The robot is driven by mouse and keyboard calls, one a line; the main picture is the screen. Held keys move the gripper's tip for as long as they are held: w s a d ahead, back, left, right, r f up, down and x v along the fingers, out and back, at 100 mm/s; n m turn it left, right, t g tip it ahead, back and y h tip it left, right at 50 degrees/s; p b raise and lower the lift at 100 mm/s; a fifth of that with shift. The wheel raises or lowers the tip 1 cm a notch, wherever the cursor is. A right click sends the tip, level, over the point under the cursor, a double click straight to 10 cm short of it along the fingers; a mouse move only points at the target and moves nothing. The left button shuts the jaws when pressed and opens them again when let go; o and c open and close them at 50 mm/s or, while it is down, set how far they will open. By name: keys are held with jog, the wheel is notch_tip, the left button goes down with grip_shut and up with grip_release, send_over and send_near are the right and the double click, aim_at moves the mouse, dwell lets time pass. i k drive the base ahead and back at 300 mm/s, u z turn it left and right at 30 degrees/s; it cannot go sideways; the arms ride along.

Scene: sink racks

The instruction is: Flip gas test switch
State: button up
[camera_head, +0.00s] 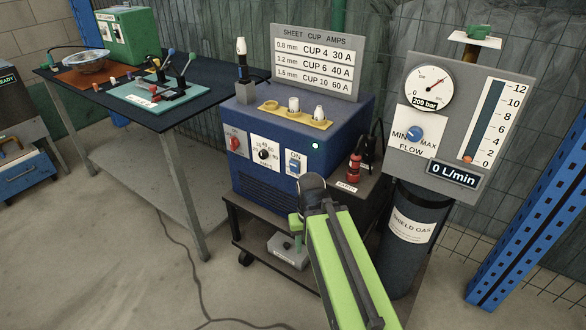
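The blue welding machine (320,150) stands on a dark cart. Its front has a red switch (233,143) at the left, a black dial (264,154) in the middle and a blue switch (294,164) under an "ON" label at the right. No legible label names a gas test switch; the red switch's label is too small to read. A green light is lit at the front's upper right. My gripper (312,185) is at the end of my green arm, in front of the machine's lower right front. Its fingers are not clear, so I cannot tell whether it is open.
A grey gas panel (450,115) at right carries a gauge, a flow knob (414,133) and a "0 L/min" display (453,174). A gas cylinder (402,255) stands below. A dark table (60,80) is at left. A cable crosses the floor; floor is open at front left.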

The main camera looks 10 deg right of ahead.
aim_at(294, 166)
jog(key=u, duration=5.25)
jog(key=i, duration=0.1)
jog(key=z, duration=2.65)
jog(key=k, duration=1.2)
jog(key=z, duration=0.65)
jog(key=i, duration=1)
jog(key=u, duration=0.15)
